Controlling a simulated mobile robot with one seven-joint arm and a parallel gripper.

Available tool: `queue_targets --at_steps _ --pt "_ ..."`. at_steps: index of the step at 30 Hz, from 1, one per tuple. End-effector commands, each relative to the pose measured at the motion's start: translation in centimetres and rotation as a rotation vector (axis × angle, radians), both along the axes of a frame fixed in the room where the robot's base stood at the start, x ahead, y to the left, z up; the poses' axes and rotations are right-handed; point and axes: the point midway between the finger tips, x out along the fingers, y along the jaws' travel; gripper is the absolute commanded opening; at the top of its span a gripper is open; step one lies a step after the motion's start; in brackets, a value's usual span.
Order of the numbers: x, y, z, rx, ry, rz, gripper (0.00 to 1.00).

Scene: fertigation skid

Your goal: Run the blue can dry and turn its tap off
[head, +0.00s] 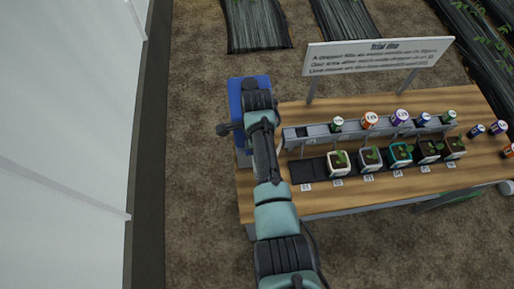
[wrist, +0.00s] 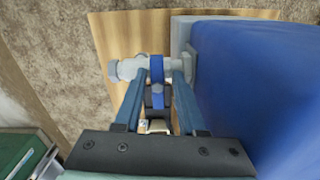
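The blue can (head: 236,98) stands at the left end of the wooden table, partly hidden by my arm. In the wrist view the can (wrist: 255,85) fills the right side. Its grey tap (wrist: 128,69) sticks out from the can to the left, with a blue part (wrist: 157,68) in the middle. My gripper (wrist: 160,82) has its two fingers on either side of the blue part, with gaps visible, so it looks open around it. In the head view my gripper is over the can, and its fingers cannot be made out. Whether liquid runs is not visible.
The wooden table (head: 350,204) carries a row of potted plants (head: 370,160) and a grey rail (head: 305,133) with several small cans. A white sign (head: 378,56) stands behind. A pale wall (head: 60,140) is at left, with bare floor (head: 190,200) between.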

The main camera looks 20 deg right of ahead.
Motion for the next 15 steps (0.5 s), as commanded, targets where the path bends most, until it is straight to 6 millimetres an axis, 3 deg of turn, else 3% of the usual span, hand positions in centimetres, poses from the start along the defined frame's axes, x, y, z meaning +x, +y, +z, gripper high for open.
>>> queue_targets --at_steps 1,5,15 --pt "-0.7 0.6 -0.7 0.013 0.022 0.003 0.56" --pt "-0.7 0.6 -0.2 0.012 0.023 0.004 0.56" --pt "-0.4 0.3 5.1 0.008 0.013 0.002 0.56"
